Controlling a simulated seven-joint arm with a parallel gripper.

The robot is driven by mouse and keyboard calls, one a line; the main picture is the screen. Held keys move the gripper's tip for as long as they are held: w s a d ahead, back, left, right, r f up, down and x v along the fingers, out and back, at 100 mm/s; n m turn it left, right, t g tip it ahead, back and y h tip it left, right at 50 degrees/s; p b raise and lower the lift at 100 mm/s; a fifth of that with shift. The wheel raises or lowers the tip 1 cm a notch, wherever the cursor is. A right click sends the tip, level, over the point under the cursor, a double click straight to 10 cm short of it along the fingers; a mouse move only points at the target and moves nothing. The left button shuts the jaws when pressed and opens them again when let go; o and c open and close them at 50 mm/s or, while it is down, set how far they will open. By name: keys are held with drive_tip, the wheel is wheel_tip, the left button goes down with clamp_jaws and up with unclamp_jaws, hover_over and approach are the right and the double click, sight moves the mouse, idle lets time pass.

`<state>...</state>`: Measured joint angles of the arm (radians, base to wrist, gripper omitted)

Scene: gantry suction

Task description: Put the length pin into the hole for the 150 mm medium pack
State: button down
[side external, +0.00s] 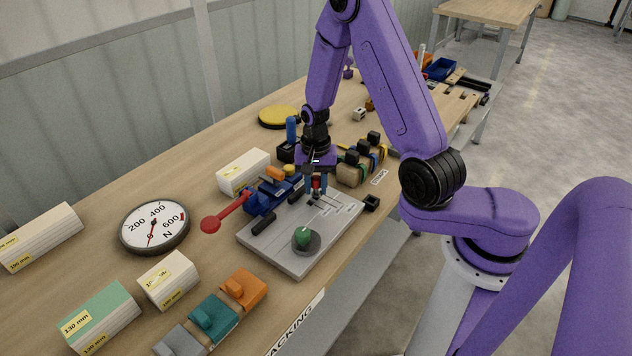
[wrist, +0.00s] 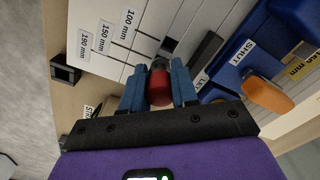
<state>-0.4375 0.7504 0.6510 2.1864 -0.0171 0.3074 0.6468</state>
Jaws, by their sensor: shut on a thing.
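The length pin, with a red knob (wrist: 159,84), is held between the blue fingers of my gripper (wrist: 158,90) in the wrist view. The red also shows between the fingertips (side external: 317,184) in the side view. Its dark lower end lies over or at the grey plate (side external: 285,262), near the line by the 100 mm label (wrist: 127,27). I cannot tell whether it touches the plate or sits in a hole. The 150 mm label (wrist: 105,38) is left of it, with the 190 mm label (wrist: 84,48) beyond. The 150 mm hole is not clearly visible.
A blue clamp (side external: 262,199) with a red lever (side external: 226,212) stands left of my gripper. A green knob (side external: 302,236) is on the plate's front part. A small black socket block (side external: 371,203) is beside the plate. A force dial (side external: 154,228) and labelled packs lie left.

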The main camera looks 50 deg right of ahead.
sight(316, 178)
drive_tip(key=shift+f, duration=0.35)
drive_tip(key=c, duration=0.8)
unclamp_jaws()
drive_tip(key=shift+w, duration=0.1)
drive_tip(key=shift+r, duration=0.25)
wheel_tip(316, 178, up, 17)
drive_tip(key=shift+f, duration=0.1)
